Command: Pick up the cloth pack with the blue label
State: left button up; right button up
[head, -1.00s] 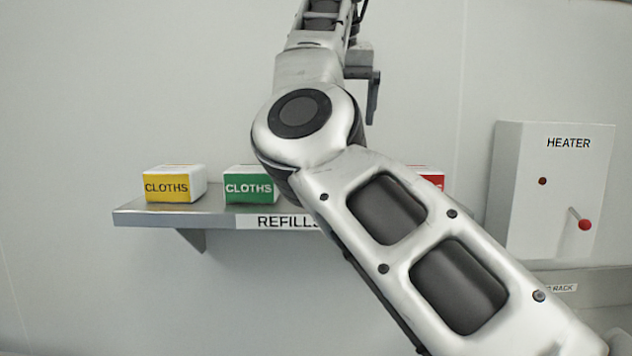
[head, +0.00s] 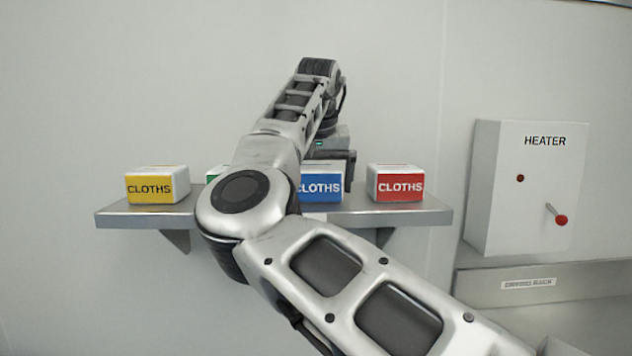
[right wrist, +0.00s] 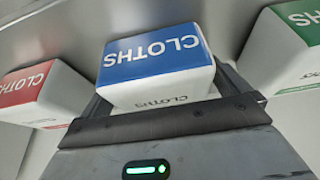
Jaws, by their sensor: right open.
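The cloth pack with the blue label (head: 321,187) stands on the shelf, between the red-labelled and green-labelled packs. In the head view my right arm hides part of it. My right gripper (head: 334,160) is open at the blue pack. In the right wrist view the blue pack (right wrist: 157,60) sits in front of the palm, and the open jaws of my right gripper (right wrist: 163,92) lie at its two sides. I cannot tell whether the fingers touch it. My left gripper is not in view.
The red pack (head: 395,184) and the yellow pack (head: 158,186) stand on the shelf (head: 420,211). The green pack (right wrist: 293,50) is mostly hidden in the head view. A heater box (head: 525,190) with a red-tipped lever is on the wall to the right.

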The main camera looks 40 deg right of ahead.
jog(key=c, duration=1)
